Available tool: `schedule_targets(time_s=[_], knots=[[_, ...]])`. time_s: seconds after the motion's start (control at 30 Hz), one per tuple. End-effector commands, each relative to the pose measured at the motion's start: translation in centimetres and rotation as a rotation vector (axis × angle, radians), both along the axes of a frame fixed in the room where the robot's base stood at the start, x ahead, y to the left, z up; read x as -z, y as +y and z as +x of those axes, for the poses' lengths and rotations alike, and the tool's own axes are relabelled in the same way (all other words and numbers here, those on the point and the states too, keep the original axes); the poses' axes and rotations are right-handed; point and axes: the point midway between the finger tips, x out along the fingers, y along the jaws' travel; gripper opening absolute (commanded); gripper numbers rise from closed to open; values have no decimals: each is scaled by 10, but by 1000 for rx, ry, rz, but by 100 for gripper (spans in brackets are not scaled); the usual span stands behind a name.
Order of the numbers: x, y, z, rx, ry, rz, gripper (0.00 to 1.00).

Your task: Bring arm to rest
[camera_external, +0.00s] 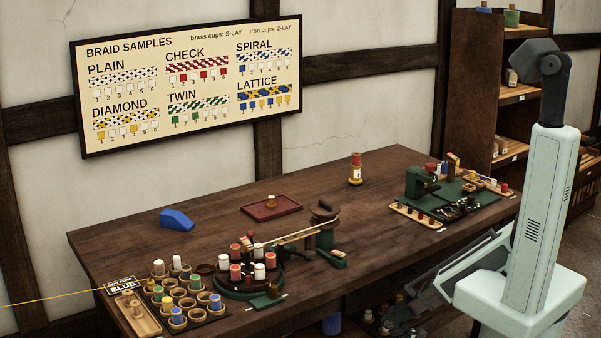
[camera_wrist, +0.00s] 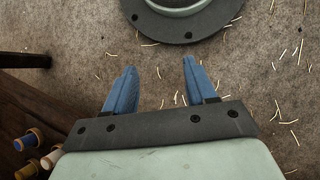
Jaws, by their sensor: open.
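My gripper (camera_wrist: 159,66) shows in the wrist view with its two blue fingers apart and nothing between them. It hangs over bare floor (camera_wrist: 145,58) strewn with pale straw-like bits. The gripper's fingers cannot be made out there.
Lower left in the wrist view, spools (camera_wrist: 35,138) lie close beside dark wood. The bench holds a round green braiding stand (camera_external: 250,285), a cup tray (camera_external: 210,318), a blue wedge (camera_external: 176,219), a red tray (camera_external: 271,208) and a green tool station (camera_external: 440,195). Shelves (camera_external: 515,95) stand behind.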

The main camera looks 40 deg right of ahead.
Motion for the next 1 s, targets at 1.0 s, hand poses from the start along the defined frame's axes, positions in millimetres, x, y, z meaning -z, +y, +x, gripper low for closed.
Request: schedule_targets(time_s=[1.0], knots=[[-27,-119,-70,490,57,95,56]])
